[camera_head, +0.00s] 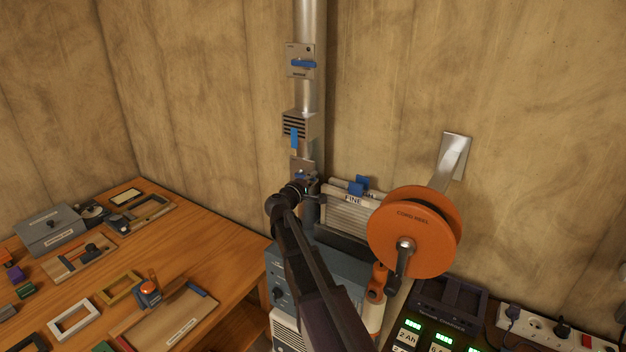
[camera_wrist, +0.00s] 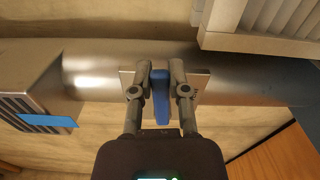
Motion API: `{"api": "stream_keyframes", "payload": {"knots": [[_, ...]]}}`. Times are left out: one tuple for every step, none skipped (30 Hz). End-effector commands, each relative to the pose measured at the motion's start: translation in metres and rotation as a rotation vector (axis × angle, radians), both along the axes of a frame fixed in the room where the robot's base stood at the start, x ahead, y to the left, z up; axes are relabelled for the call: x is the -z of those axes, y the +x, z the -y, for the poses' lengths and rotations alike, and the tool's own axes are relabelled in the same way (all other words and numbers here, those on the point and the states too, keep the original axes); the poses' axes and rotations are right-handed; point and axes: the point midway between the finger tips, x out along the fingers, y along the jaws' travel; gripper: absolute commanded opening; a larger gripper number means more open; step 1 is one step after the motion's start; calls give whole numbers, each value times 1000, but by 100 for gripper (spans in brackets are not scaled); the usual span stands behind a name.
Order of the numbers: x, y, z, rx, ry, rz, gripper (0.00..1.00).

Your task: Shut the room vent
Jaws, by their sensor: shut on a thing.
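A metal duct (camera_head: 308,18) runs up the wall. A louvred vent box (camera_head: 299,125) sits on it with a blue tab (camera_head: 295,137) hanging down its front. Below the box is a metal plate (camera_head: 302,163) with a blue handle, mostly hidden by my arm in the head view. My gripper (camera_wrist: 160,92) is shut on this blue handle (camera_wrist: 161,97), which lies across the duct between the fingers. The louvred box (camera_wrist: 38,92) and its blue tab (camera_wrist: 47,121) are apart from my gripper, at left in the wrist view. The plate labels are unreadable.
A higher plate (camera_head: 300,60) carries another blue handle, set crosswise. An orange cord reel (camera_head: 405,235) and a pleated filter marked FINE (camera_head: 350,212) stand right of the duct. A wooden bench (camera_head: 205,255) with tools is at left. A power strip (camera_head: 560,335) lies lower right.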

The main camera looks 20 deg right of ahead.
Motion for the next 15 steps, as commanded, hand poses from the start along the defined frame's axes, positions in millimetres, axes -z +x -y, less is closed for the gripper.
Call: {"api": "stream_keyframes", "payload": {"knots": [[4, -1, 0, 1, 16, 20, 0], [5, -1, 0, 1, 24, 32, 0], [5, -1, 0, 1, 35, 46, 0], [6, -1, 0, 1, 41, 55, 0], [7, -1, 1, 1, 47, 63, 0], [7, -1, 1, 2, 54, 73, 0], [7, -1, 1, 2, 59, 79, 0], [8, -1, 1, 2, 62, 83, 0], [8, -1, 1, 2, 66, 89, 0], [8, -1, 1, 2, 69, 92, 0], [8, -1, 1, 2, 70, 95, 0], [8, -1, 1, 3, 72, 97, 0], [8, -1, 1, 3, 73, 98, 0], [8, -1, 1, 3, 73, 99, 0], [8, -1, 1, 3, 73, 99, 0]]}}
